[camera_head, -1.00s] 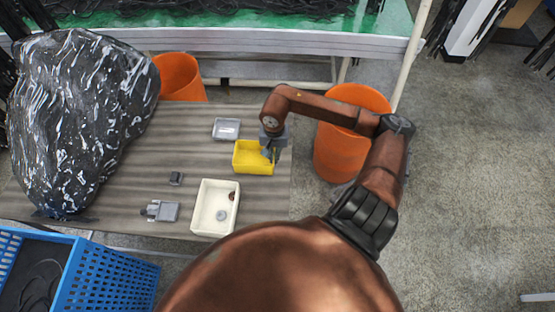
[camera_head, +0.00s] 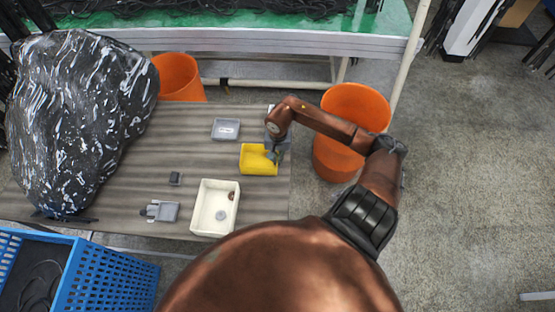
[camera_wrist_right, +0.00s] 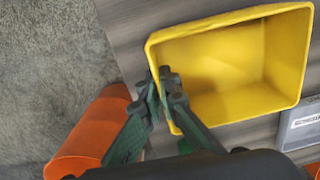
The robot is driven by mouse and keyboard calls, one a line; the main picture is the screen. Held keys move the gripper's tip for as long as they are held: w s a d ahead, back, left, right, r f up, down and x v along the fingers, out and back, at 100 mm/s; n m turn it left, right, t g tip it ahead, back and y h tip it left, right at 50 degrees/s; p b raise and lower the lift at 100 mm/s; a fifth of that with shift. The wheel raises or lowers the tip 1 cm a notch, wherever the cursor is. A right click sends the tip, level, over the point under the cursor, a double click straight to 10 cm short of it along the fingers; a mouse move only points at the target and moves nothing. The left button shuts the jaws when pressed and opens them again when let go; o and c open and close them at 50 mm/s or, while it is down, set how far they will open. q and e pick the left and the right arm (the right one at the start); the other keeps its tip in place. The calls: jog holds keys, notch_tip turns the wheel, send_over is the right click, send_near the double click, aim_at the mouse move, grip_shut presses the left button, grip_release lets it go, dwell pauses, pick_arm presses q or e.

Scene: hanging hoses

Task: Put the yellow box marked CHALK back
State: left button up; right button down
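The yellow box (camera_head: 247,163) is open-topped and looks empty, near the right edge of the wooden table. It fills much of the right wrist view (camera_wrist_right: 220,65). No CHALK marking can be read on it. My right gripper (camera_head: 273,156) is at the box's right side. In the right wrist view its fingertips (camera_wrist_right: 165,82) pinch the box wall, one inside and one outside. Whether the box touches the table or is slightly raised, I cannot tell. My left gripper is not in view.
A grey labelled tray (camera_head: 226,129), a small dark block (camera_head: 175,178), a grey item (camera_head: 165,211) and a white bin (camera_head: 205,213) are on the table (camera_head: 130,200). A black bag (camera_head: 80,120) covers its left. An orange bucket (camera_head: 340,160) stands right.

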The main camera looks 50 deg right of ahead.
jog(key=shift+f, duration=0.2)
jog(key=c, duration=2.2)
grip_release()
jog(key=shift+r, duration=0.1)
jog(key=shift+o, duration=0.2)
notch_tip(320, 180, up, 12)
jog(key=shift+r, duration=0.15)
jog(key=shift+d, duration=0.1)
